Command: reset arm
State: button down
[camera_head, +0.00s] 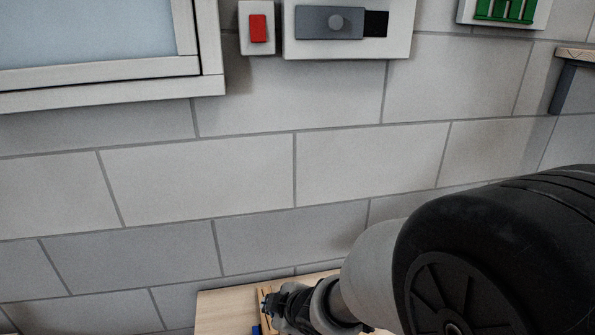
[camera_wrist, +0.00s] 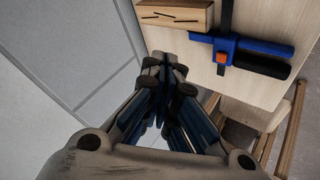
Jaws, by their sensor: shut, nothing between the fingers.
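My gripper (camera_wrist: 165,68) is shut and empty in the wrist view, its fingertips close together above the edge of a light wooden tabletop (camera_wrist: 262,95). In the head view my gripper (camera_head: 272,306) shows small at the bottom, over the same tabletop (camera_head: 222,312), partly hidden by my own arm.
A wooden block (camera_wrist: 178,14) with dark slots and a blue clamp-like tool (camera_wrist: 252,46) with an orange part lie on the tabletop, near the fingertips. Wooden rails (camera_wrist: 288,130) stand beside it. The grey block wall (camera_head: 200,170) carries a red switch (camera_head: 258,29) and a knob panel (camera_head: 300,45).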

jog(key=s+d+r+m+h, duration=0.3)
jog(key=d+r+m, duration=0.2)
jog(key=d, duration=0.4)
jog(key=s+d+r+m+h, duration=0.2)
jog(key=s+d+r+m, duration=0.3)
jog(key=d, duration=0.3)
jog(key=s+d+r+m+g, duration=0.2)
jog(key=s+m, duration=0.4)
jog(key=s, duration=0.8)
jog(key=shift+s+d+r+m, duration=0.2)
jog(key=shift+d+r+m, duration=0.1)
jog(key=shift+d+r, duration=0.35)
